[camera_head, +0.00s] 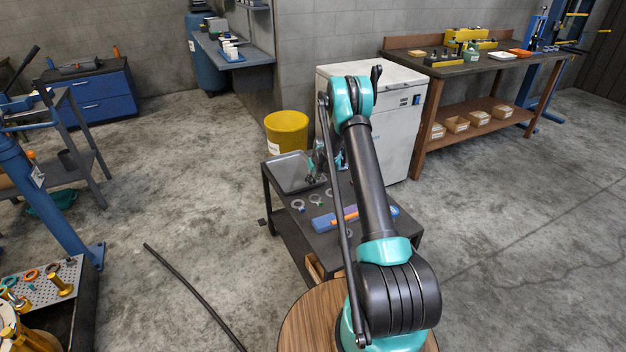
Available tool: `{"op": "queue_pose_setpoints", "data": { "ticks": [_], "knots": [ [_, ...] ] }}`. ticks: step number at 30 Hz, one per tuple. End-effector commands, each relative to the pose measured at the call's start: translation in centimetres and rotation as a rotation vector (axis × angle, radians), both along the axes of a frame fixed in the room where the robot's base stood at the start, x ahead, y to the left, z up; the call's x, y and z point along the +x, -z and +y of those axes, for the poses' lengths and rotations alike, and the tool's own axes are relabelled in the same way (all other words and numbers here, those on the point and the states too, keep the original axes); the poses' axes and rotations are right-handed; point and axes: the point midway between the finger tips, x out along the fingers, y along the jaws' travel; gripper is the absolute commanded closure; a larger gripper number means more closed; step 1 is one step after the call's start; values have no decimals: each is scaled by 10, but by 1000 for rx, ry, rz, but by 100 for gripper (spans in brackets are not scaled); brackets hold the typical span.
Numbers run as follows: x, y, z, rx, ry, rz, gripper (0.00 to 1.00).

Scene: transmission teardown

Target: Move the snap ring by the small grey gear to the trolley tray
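A dark trolley (288,227) stands in front of me, with a shallow grey tray (286,172) at its far left. Several small grey ring-shaped parts lie on the trolley top, including one (298,205) in front of the tray and another (315,199) to its right. They are too small to tell which is the snap ring or the small grey gear. My gripper (315,179) is low at the tray's right edge, partly behind my arm. I cannot tell whether its fingers are open or hold anything.
A blue object with an orange tool (341,218) lies on the trolley's near part, partly behind my arm. A yellow bin (287,131) and a white cabinet (398,130) stand behind the trolley.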

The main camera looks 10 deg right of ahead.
Motion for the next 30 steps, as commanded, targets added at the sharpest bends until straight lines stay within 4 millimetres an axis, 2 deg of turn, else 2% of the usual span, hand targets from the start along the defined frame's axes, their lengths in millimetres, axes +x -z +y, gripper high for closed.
{"op": "queue_pose_setpoints", "data": {
  "ticks": [1, 5, 17, 23, 30],
  "knots": [
    [0, 0, 0, 0, 0, 0, 75],
    [0, 0, 0, 0, 0, 0, 60],
    [-1, -6, 0, 0, 0, 0, 60],
    [-11, -31, -4, 0, 0, 0, 60],
    [-28, -72, -9, 0, 0, 0, 60]
  ]
}}
